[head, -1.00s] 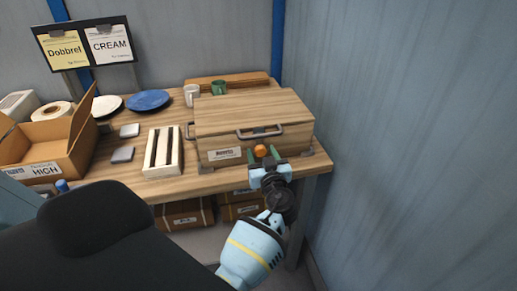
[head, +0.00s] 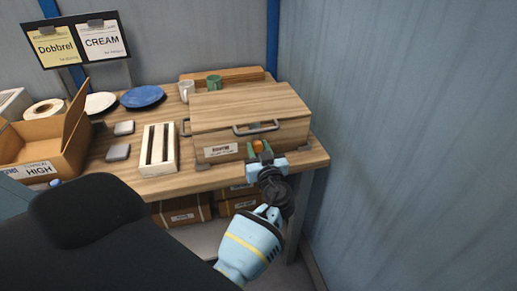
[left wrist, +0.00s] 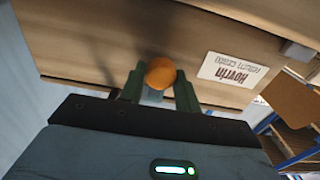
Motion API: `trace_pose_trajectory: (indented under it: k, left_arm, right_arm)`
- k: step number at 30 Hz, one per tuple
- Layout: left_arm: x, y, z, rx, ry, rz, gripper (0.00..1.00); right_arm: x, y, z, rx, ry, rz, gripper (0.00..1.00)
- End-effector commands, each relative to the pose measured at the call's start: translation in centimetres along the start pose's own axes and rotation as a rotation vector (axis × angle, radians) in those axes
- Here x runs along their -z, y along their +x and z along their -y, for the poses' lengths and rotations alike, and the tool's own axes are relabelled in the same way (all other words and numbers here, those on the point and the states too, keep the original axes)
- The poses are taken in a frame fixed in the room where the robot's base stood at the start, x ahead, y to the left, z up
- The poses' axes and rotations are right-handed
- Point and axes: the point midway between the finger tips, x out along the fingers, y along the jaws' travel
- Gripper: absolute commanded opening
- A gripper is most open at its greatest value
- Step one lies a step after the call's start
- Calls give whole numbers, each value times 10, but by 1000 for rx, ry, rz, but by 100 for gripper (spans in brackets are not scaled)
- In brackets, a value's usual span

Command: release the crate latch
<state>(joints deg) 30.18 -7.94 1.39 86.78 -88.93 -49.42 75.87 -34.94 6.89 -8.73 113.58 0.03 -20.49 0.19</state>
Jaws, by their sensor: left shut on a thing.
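The wooden crate (head: 285,132) stands shut on the right part of the bench, with a dark bar handle (head: 256,129) at its front. The orange round latch knob (head: 258,146) sits on its front face, right of a white label. My left gripper (head: 259,151) is at the knob, shut on it with one green finger on each side. The left wrist view shows the orange knob (left wrist: 160,73) between the green fingers (left wrist: 158,88), close to the crate front (left wrist: 85,60). The fingers hide part of the knob. My right gripper is not in view.
A slatted wooden rack (head: 157,149) stands left of the crate. A green mug (head: 214,82) and a white mug (head: 186,91) stand behind it. An open cardboard box (head: 45,140) is at the left. A blue wall (head: 420,130) closes off the right side.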

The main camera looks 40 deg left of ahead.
Motion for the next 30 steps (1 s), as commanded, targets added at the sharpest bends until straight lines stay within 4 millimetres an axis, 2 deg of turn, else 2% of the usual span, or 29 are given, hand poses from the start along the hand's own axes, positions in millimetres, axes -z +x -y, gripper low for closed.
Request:
trace_pose_trajectory:
  k: [11,20,30]
  left_arm:
    - [0,0,0,0,124,-3,10]
    - [0,1,-1,1,383,-4,10]
    - [1,1,-2,2,704,-4,10]
  right_arm:
    - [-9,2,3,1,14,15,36]
    - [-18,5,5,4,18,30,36]
    - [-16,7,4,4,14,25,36]
